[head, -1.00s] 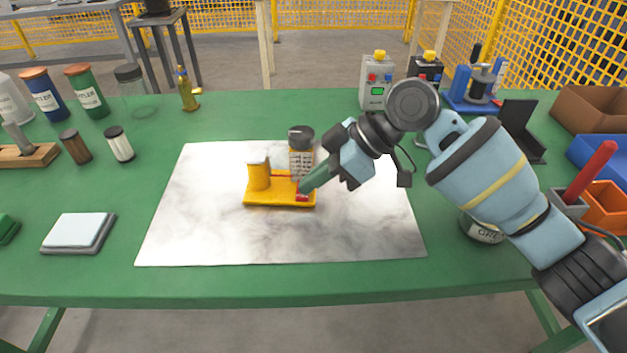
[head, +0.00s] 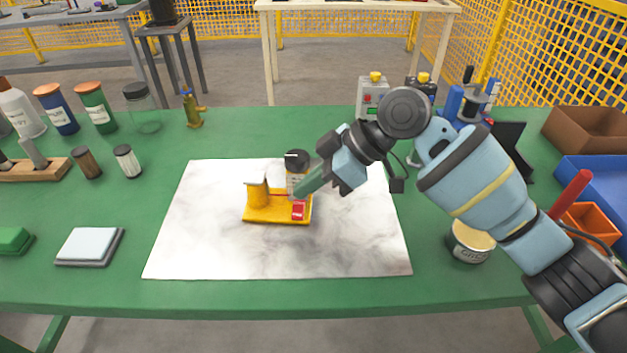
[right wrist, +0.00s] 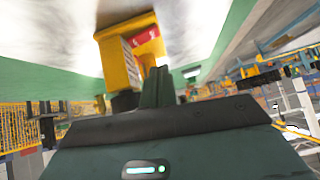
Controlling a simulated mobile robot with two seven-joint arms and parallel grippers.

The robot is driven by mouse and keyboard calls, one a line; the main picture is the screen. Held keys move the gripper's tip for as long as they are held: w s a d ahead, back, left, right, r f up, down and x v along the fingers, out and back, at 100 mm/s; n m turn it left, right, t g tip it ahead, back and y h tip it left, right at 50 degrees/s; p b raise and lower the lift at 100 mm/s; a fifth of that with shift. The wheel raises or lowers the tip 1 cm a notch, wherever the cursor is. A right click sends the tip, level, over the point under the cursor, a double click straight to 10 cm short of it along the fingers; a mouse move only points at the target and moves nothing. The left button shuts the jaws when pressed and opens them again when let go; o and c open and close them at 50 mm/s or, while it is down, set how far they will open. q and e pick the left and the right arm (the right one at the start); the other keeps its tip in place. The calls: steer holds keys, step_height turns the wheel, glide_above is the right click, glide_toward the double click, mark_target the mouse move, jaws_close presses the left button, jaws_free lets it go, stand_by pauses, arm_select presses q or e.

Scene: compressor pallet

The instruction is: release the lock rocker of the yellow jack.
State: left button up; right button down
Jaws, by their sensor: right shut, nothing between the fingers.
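The yellow jack (head: 262,212) stands on the white marbled mat (head: 200,240), its post at the left of its base. The red lock rocker (head: 299,210) sits at the right end of the base. My right gripper (head: 298,194) is shut and empty, its green fingertips just above and behind the rocker; whether they touch it I cannot tell. In the right wrist view the shut fingers (right wrist: 157,85) show in front of the jack (right wrist: 120,60), with the red rocker (right wrist: 148,38) beyond their tips. My left gripper is not in view.
A labelled bottle with a dark cap (head: 296,160) stands right behind the jack, close to my right fingers. A round tin (head: 470,242) stands right of the mat, below my right arm. The front and left of the mat are clear.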

steer(key=s+v, duration=0.1)
steer(key=v, duration=0.9)
steer(key=shift+s+r+p, duration=0.25)
steer(key=shift+s+p, duration=0.05)
steer(key=shift+a, duration=0.1)
